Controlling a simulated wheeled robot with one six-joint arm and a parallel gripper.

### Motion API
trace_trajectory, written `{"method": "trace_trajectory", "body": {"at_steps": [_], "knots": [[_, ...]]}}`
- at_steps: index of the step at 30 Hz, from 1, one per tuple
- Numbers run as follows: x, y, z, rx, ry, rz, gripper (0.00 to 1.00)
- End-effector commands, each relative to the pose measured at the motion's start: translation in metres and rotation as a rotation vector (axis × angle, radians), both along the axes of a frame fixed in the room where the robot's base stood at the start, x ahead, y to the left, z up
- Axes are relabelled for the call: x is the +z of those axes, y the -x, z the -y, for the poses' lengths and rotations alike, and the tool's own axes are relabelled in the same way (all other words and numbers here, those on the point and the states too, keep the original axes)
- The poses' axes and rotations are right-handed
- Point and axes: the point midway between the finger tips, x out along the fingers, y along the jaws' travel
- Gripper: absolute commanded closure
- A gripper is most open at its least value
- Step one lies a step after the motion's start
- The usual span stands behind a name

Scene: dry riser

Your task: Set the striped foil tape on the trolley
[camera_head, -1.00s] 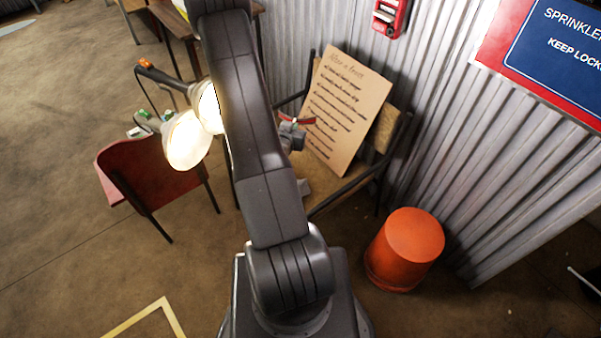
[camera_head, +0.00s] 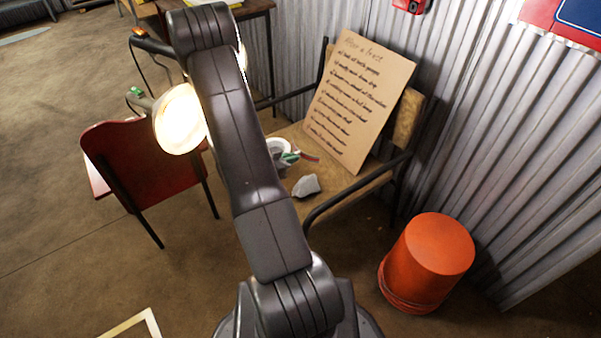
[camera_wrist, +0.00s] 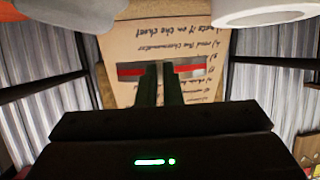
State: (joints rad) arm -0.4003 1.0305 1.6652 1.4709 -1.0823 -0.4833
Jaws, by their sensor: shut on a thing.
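The striped foil tape, grey with a red stripe, shows in the wrist view (camera_wrist: 190,69) as a flat band across my fingers. My gripper (camera_wrist: 160,72) is shut on it, with tape visible on both sides of the fingers. In the head view the tape's red edge (camera_head: 309,156) shows just right of my arm, over the wooden seat (camera_head: 330,180). My arm hides most of my gripper there. I cannot pick out the trolley for certain in either view.
A white roll (camera_head: 276,146) and a grey lump (camera_head: 306,186) are on the seat, close to the tape. A lettered board (camera_head: 360,100) leans behind. A dark-framed table (camera_head: 258,8) is at the back.

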Motion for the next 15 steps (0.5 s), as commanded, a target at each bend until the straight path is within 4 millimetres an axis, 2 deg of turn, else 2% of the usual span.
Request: {"method": "trace_trajectory", "body": {"at_steps": [1, 3, 11, 15], "knots": [[-0.016, 0.001, 0.000, 0.000, 0.003, -0.005, 1.00], [-0.029, 0.001, 0.000, 0.001, 0.002, -0.004, 1.00], [-0.050, 0.000, 0.000, 0.002, 0.001, -0.001, 1.00], [-0.071, 0.001, 0.000, 0.001, 0.001, -0.003, 1.00]]}}
